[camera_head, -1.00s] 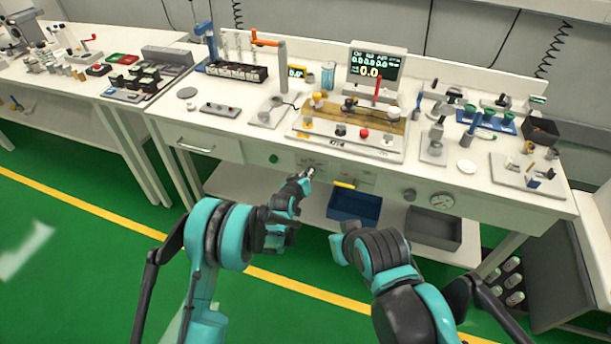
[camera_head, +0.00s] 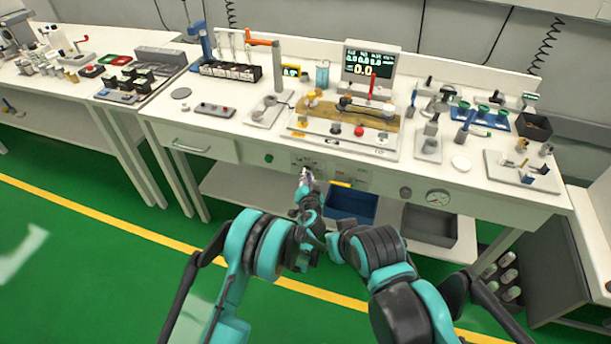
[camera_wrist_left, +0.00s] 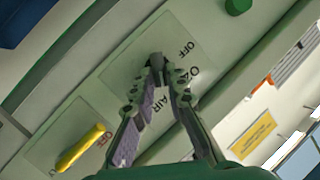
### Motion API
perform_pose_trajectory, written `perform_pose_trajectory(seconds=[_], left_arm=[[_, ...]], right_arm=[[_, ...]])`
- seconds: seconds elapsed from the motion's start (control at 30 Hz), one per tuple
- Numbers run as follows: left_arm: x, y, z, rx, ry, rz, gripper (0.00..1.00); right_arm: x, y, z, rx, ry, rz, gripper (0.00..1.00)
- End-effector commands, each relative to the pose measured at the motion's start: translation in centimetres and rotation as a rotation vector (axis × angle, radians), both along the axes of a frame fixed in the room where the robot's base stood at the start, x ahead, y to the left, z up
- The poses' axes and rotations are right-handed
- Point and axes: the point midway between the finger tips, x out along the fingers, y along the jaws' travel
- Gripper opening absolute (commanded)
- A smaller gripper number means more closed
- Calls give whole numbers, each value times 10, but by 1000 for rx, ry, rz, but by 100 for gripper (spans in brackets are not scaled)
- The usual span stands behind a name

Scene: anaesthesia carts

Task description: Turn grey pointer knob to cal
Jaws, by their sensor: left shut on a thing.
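The grey pointer knob (camera_wrist_left: 155,60) sits on a pale label plate (camera_wrist_left: 118,72) on the front panel of the bench. In the left wrist view, OFF, O2 and AIR can be read around it; no CAL mark can be made out. My left gripper (camera_wrist_left: 163,72) has its two fingertips closed on the knob, one on each side. In the head view my left gripper (camera_head: 306,176) reaches the panel below the worktop and largely covers the knob. My right arm shows at the lower right, but its gripper cannot be made out.
A yellow lever (camera_wrist_left: 83,148) on a neighbouring plate also marked OFF is close by. A green button (camera_head: 268,158) is on the panel to the left. A pressure gauge (camera_head: 438,197) is further right. A blue bin (camera_head: 350,203) stands on the lower shelf.

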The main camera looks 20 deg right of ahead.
Motion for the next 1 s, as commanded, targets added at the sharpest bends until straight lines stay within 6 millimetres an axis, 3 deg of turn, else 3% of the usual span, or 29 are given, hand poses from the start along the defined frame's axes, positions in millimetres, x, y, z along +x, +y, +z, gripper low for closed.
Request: perform_pose_trajectory(seconds=[0.6, 1.0], left_arm=[[-2, -4, -10, 472, -318, 0, 0], [-2, -3, -13, 662, -446, 3, 0]], right_arm=[[0, 0, 0, 0, 0, 0, 0], [0, 0, 0, 0, 0, 0, 0]])
